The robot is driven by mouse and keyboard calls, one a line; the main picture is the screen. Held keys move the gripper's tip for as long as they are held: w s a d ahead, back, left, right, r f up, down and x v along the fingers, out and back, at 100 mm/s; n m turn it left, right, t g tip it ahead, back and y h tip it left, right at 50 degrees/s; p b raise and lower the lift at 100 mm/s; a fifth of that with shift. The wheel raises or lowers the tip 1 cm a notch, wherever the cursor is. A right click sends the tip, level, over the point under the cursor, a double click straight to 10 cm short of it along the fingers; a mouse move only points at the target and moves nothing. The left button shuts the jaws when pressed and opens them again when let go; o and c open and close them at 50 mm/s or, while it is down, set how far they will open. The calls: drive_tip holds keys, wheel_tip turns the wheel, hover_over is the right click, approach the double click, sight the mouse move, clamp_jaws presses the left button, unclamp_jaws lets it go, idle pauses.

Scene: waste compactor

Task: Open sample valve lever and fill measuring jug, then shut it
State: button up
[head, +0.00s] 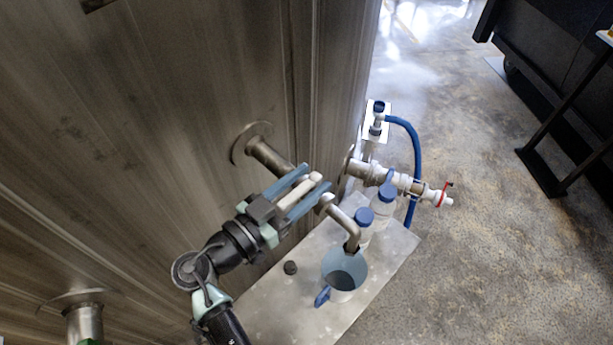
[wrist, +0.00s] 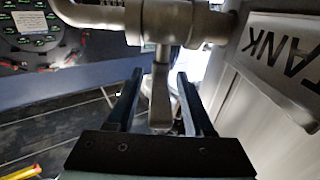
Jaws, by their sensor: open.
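The measuring jug (head: 345,282), pale with a blue handle, stands upright on a metal shelf. The bent end of the sample pipe (head: 352,238) is over its mouth; I cannot tell what is inside it. The pale sample valve lever (head: 298,193) points from the pipe toward my gripper. My gripper (head: 316,178) is open, with one finger on each side of the lever. In the wrist view, the grey lever (wrist: 160,98) hangs from the valve body between the fingers of my gripper (wrist: 160,72), with gaps on both sides.
Blue-capped bottles (head: 363,222) stand behind the jug on the shelf (head: 290,312). A white valve with a red handle (head: 440,195) and a blue hose (head: 416,150) are at the right. The metal wall (head: 150,130) is close at the left.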

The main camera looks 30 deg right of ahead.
clamp_jaws()
idle(0.3)
idle(1.2)
